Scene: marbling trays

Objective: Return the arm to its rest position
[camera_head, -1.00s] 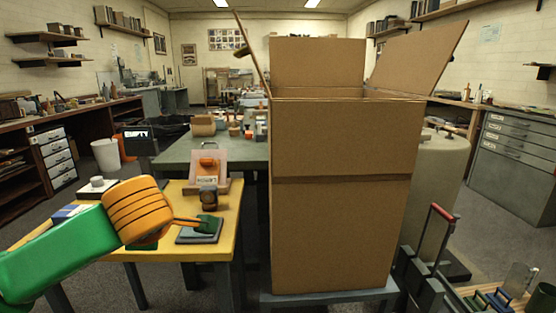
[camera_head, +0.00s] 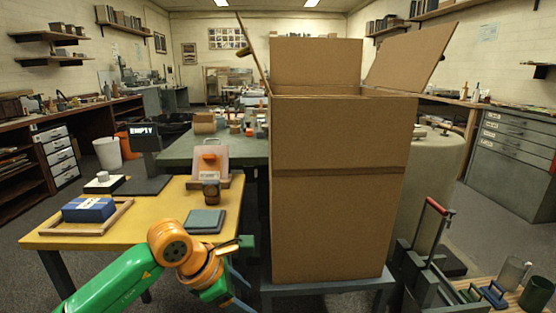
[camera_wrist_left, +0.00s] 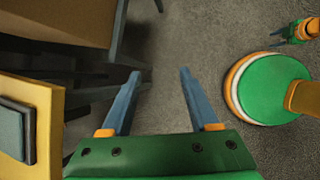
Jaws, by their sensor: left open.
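My left arm (camera_head: 115,283), green with orange joints, reaches in from the lower left in the head view. Its left gripper (camera_head: 240,284) is off the near right corner of the yellow table, in front of the cardboard box's lower left side. In the left wrist view the left gripper (camera_wrist_left: 158,75) is open, with two blue fingers apart and nothing between them. It points down over bare grey floor. A small green and orange part with bluish prongs (camera_wrist_left: 297,32) at the top right looks like my right gripper; its jaws are too small to read.
The tall open cardboard box (camera_head: 340,220) stands on a low stand right of the yellow table (camera_head: 150,228). A red-handled item (camera_head: 436,206) stands right.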

